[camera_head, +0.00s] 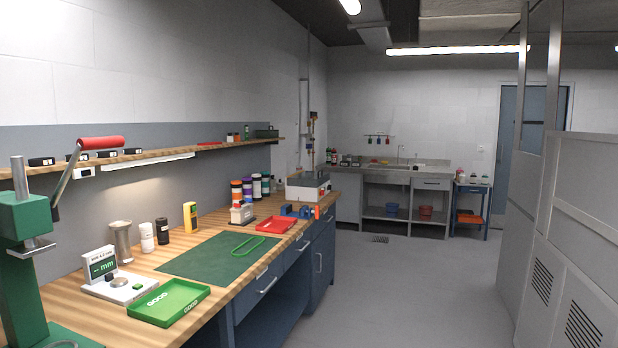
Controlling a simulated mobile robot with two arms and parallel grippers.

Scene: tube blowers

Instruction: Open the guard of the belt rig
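I cannot clearly make out a belt rig with a guard. A low white box-shaped device (307,187) with a dark top and a small red spot stands at the far end of the wooden bench (75,290). It is too small to tell whether it is the rig or has a guard. A green loop, like a belt (252,244), lies on the green mat (200,262). Neither of my grippers is in view.
A green press (25,235) with a red-handled lever stands at the near left. A green tray (168,302), a gauge with a display (100,265) and a red tray (276,225) sit on the bench. Grey floor (390,290) is open between bench and right-hand partition (575,220).

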